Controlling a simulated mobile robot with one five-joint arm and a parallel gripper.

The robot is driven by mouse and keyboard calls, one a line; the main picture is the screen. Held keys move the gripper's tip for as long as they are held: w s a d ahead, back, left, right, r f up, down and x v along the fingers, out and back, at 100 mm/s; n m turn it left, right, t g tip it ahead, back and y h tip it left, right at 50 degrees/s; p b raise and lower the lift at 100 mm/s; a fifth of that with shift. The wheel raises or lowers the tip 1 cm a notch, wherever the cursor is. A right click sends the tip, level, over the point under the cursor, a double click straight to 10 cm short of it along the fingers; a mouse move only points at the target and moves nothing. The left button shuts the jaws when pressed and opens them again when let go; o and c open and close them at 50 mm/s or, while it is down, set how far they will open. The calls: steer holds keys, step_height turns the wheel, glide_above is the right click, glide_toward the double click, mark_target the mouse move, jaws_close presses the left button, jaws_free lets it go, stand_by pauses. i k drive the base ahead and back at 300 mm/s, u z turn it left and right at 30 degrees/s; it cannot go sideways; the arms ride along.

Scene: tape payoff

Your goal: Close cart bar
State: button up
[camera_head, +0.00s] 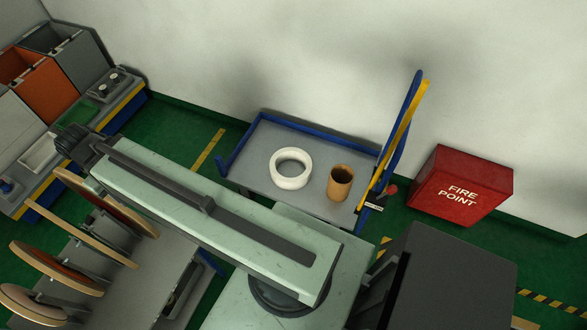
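The cart (258,152) stands against the wall in the upper middle, with a grey deck and a blue rail. A tall blue handle (413,95) rises at its right end. A yellow bar (403,123) runs up alongside this handle from the deck's near right corner, so it stands raised and not across the near side. A white ring (291,169) and a brown hollow cylinder (340,183) sit on the deck. My arm crosses in front and hides part of the deck's near edge. I cannot make out my gripper's fingers.
A red fire point box (461,185) is right of the cart, with a small red knob (392,188) between. Several reels (112,201) stand at the lower left. A bench with bins (42,92) is at the far left. Green floor shows left of the cart.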

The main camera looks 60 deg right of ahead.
mark_target(424, 83)
steer(key=z, duration=2.85)
steer(key=k, duration=2.6)
steer(key=u, duration=0.4)
steer(key=i, duration=1.7)
steer(key=z, duration=0.05)
